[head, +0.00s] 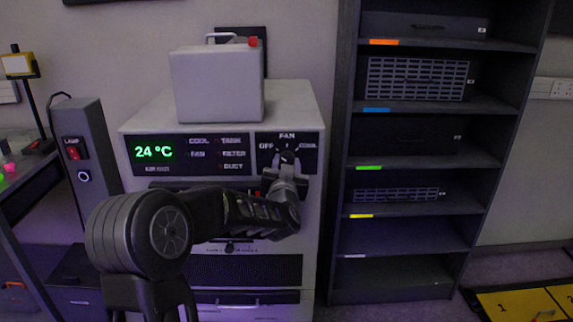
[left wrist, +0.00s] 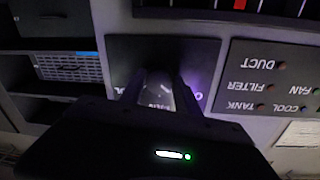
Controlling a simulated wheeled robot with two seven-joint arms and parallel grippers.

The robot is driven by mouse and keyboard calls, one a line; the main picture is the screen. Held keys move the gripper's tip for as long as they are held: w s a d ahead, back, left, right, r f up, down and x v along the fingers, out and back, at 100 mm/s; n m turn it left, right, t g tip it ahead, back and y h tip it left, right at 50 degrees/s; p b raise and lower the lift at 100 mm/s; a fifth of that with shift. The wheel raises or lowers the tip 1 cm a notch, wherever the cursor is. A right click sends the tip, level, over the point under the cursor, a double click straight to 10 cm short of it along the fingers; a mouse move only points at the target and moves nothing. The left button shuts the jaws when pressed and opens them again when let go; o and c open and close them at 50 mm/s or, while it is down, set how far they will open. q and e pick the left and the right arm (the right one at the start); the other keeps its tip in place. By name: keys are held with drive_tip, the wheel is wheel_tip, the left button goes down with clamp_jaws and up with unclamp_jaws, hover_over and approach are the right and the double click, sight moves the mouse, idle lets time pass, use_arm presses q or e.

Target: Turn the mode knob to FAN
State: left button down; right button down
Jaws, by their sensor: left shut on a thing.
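The mode knob (head: 287,157) is on the black label panel (head: 308,143) at the upper right of the white unit's front. FAN is printed above it and OFF to its left; the label on its right is partly hidden. My left gripper (head: 286,172) reaches up to the knob from below and covers much of it. In the left wrist view, which is upside down, my left gripper (left wrist: 158,95) has its two fingers on either side of the knob (left wrist: 157,90), shut on it. I cannot tell exactly where the knob points. My right gripper is not in view.
The display (head: 154,152) reads 24 °C, with indicator labels beside it. A light grey box (head: 217,84) stands on top of the unit. A dark rack (head: 410,200) stands close on the right, and a grey lamp post (head: 86,150) on the left.

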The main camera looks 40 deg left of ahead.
use_arm(q)
drive_tip(key=shift+m, duration=0.3)
drive_tip(key=shift+d+r+m+p, duration=0.1)
drive_tip(key=shift+r+m+p, duration=0.05)
drive_tip(key=shift+m+p, duration=0.9)
drive_tip(key=m+p, duration=0.2)
drive_tip(key=m, duration=0.1)
drive_tip(key=shift+r+m, duration=0.1)
drive_tip(key=shift+m, duration=0.15)
drive_tip(key=shift+m+g+p, duration=0.3)
drive_tip(key=shift+m+p, duration=0.4)
drive_tip(key=shift+m, duration=0.3)
drive_tip(key=shift+m+p, duration=0.45)
drive_tip(key=shift+m, duration=0.25)
drive_tip(key=shift+f, duration=0.2)
drive_tip(key=c, duration=0.9)
unclamp_jaws()
